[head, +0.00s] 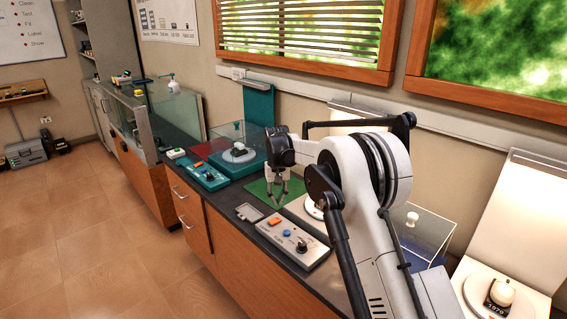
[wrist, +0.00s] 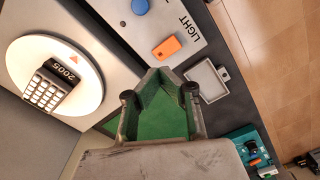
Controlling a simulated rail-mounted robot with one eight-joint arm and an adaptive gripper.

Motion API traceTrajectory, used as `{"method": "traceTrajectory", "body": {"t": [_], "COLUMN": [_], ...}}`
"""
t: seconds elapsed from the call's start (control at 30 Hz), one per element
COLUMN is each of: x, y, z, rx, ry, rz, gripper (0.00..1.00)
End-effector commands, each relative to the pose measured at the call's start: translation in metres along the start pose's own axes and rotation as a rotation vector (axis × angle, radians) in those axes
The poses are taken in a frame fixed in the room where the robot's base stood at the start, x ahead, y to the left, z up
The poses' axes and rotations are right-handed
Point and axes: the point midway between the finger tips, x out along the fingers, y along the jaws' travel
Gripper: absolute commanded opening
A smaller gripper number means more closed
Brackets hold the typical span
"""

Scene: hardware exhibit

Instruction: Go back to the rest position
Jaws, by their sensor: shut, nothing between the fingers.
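My gripper (head: 279,202) hangs above the counter, near the green mat (head: 262,188), in the head view. In the wrist view its fingers (wrist: 158,74) converge at the tips, shut and empty, with green showing between the finger links. My white arm spans the right half of the head view and hides part of the counter. Below the gripper is a grey control panel (head: 272,242) with an orange switch (wrist: 166,48), a blue button (wrist: 140,6) and a LIGHT label. A calculator marked 2005 (wrist: 52,85) lies on a white round stand (wrist: 90,95).
A teal panel (head: 203,178) and a clear-covered teal exhibit (head: 262,158) stand to the left. A small grey framed plate (wrist: 207,80) lies beside the grey panel. At right is another white exhibit (head: 520,215).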

Motion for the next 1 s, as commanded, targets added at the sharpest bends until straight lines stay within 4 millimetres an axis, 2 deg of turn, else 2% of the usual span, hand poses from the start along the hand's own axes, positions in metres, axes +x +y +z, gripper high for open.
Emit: {"method": "traceTrajectory", "body": {"t": [0.17, 0.47, 0.7, 1.0], "x": [-0.036, -0.114, -0.165, -0.211], "y": [0.014, 0.045, 0.067, 0.089], "z": [0.016, 0.067, 0.119, 0.194], "rx": [0.014, 0.047, 0.074, 0.107], "ry": [0.03, 0.111, 0.177, 0.26], "rz": [-0.001, 0.0, 0.003, 0.009], "gripper": [0.0, 0.0, 0.0, 0.0]}}
